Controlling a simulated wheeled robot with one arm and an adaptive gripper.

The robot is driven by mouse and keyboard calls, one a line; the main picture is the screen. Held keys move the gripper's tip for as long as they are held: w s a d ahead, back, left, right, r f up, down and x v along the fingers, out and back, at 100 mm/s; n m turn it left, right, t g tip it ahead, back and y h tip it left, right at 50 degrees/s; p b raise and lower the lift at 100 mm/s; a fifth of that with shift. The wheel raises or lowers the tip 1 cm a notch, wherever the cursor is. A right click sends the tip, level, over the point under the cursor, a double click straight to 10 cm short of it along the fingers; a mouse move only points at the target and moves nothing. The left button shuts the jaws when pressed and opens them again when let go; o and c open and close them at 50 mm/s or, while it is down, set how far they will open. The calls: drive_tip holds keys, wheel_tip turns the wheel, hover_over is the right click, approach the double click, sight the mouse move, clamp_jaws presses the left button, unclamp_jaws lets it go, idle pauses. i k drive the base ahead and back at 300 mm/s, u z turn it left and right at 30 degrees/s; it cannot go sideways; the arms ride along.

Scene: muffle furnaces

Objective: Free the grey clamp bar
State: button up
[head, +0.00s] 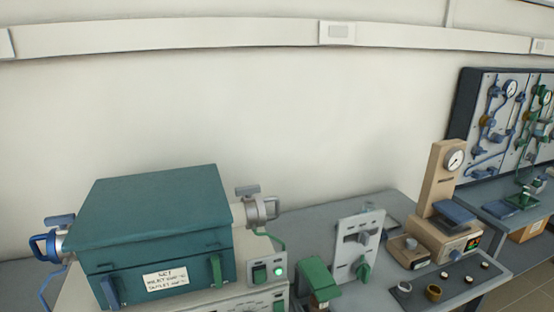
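A teal box-shaped furnace (158,225) stands on a light base at the lower left. A grey clamp with a looped bar (270,207) sticks out from its upper right side. This looks like the grey clamp bar, but it is too small to tell how it is fastened. A similar fitting with a blue looped handle (43,246) sits on the furnace's left side. My gripper does not show in this view.
A green-lit switch (269,272) is below the grey clamp. A grey panel with knobs (358,246) and a beige gauge instrument (440,195) stand to the right. Pipework boards (507,120) are at the far right. The wall space above the furnace is clear.

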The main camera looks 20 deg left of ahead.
sight(247, 192)
drive_tip(key=i, duration=1)
drive_tip(key=u, duration=2.7)
